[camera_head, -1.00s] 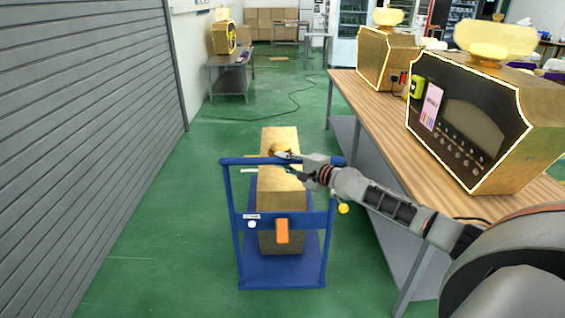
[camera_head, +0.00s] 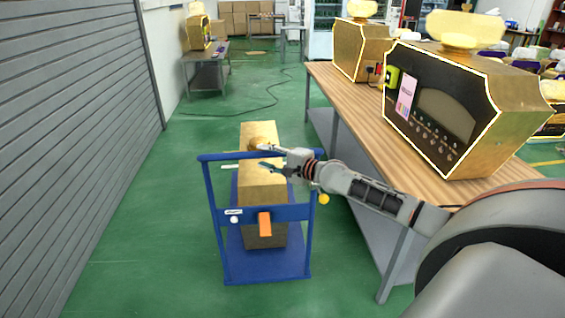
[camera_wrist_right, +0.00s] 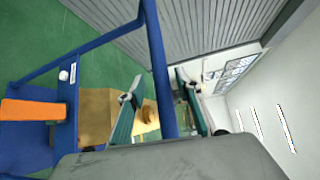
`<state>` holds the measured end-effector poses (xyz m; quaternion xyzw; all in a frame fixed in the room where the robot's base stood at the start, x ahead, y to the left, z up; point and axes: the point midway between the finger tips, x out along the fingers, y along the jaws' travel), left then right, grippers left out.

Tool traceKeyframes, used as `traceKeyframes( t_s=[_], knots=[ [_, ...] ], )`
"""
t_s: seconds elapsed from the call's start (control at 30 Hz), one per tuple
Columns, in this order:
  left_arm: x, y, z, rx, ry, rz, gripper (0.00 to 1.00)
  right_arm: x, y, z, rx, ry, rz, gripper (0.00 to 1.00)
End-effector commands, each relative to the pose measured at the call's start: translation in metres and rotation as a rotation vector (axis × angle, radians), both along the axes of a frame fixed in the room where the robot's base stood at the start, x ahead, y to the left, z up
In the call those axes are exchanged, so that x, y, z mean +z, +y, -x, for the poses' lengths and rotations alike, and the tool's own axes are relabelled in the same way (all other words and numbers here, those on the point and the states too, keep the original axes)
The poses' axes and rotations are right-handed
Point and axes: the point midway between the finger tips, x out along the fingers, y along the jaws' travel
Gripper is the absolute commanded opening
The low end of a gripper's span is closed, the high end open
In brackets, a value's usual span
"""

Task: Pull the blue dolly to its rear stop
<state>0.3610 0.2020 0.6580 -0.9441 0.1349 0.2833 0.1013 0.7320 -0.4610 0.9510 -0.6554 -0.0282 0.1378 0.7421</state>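The blue dolly (camera_head: 265,271) stands on the green floor with its upright push frame toward me. Its top handle bar (camera_head: 225,156) runs across the frame. In the right wrist view the bar (camera_wrist_right: 157,50) passes between the two spread fingers (camera_wrist_right: 160,95), with gaps on both sides. My left gripper is not in view.
A wooden workbench (camera_head: 345,115) with gold perfume machines (camera_head: 470,110) stands to the right, its leg close to my right arm. A grey shutter wall (camera_head: 70,130) lines the left. Open floor lies left of the dolly. A cable (camera_head: 255,110) lies farther back.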

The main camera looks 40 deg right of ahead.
Motion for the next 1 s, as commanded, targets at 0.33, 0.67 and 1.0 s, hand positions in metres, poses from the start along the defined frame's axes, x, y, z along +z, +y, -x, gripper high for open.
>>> traceKeyframes(
  t_s=[0.33, 0.67, 1.0],
  knots=[
    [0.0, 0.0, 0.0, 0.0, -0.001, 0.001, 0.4, 0.005, -0.012, 0.051, 0.002, 0.004, 0.003, 0.34],
    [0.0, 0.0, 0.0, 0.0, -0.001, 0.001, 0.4, 0.01, -0.022, 0.088, 0.001, 0.005, 0.002, 0.34],
    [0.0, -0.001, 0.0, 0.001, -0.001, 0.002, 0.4, 0.013, -0.024, 0.098, 0.002, 0.003, 0.001, 0.34]
  ],
)
